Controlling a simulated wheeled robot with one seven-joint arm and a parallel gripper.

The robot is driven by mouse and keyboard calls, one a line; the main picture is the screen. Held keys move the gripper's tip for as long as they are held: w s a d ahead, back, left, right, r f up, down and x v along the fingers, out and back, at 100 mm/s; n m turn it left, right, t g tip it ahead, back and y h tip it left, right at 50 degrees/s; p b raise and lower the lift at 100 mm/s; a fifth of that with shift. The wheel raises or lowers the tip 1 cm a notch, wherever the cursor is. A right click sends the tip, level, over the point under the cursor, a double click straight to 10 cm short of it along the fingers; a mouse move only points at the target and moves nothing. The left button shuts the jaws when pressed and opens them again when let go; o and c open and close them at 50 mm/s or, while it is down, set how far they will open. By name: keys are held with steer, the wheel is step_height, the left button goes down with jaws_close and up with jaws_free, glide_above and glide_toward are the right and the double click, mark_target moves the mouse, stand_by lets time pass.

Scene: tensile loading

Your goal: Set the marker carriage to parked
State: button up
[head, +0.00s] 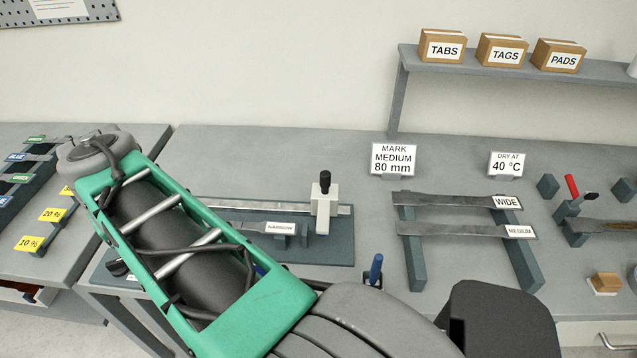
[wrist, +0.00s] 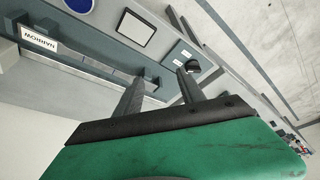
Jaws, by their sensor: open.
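The marker carriage (head: 326,208) is a white block with a black knob on top. In the head view it straddles the steel rail (head: 260,206) near the rail's right end. A strip labelled NARROW (head: 278,228) lies in front of the rail, left of the carriage. My green arm covers the left part of this fixture. My gripper (wrist: 160,76) shows only in the wrist view, its two dark fingers spread apart with nothing held. A black round knob (wrist: 191,66) is by the right fingertip; I cannot tell its distance. I cannot make out the carriage in the wrist view.
Right of the fixture, WIDE (head: 505,202) and MEDIUM (head: 519,231) strips lie across a dark rack. A sign (head: 394,159) reads MARK MEDIUM 80 mm. A blue handle (head: 376,268) stands near the fixture's front right. A shelf (head: 520,72) with boxes is above the bench.

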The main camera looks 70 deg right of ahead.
steer(key=s+d+m+g+h+b, duration=0.2)
steer(key=s+d+m+b, duration=0.35)
steer(key=d, duration=1.15)
steer(key=m+g, duration=0.2)
steer(key=m, duration=0.5)
glide_above(325, 174)
steer(key=a, duration=0.3)
steer(key=x, duration=0.4)
steer(key=b+x, duration=0.1)
steer(key=x, duration=0.1)
steer(key=shift+d+f, duration=0.2)
steer(key=shift+d, duration=0.25)
steer(key=shift+c, duration=0.5)
steer(key=shift+w, duration=0.1)
jaws_close()
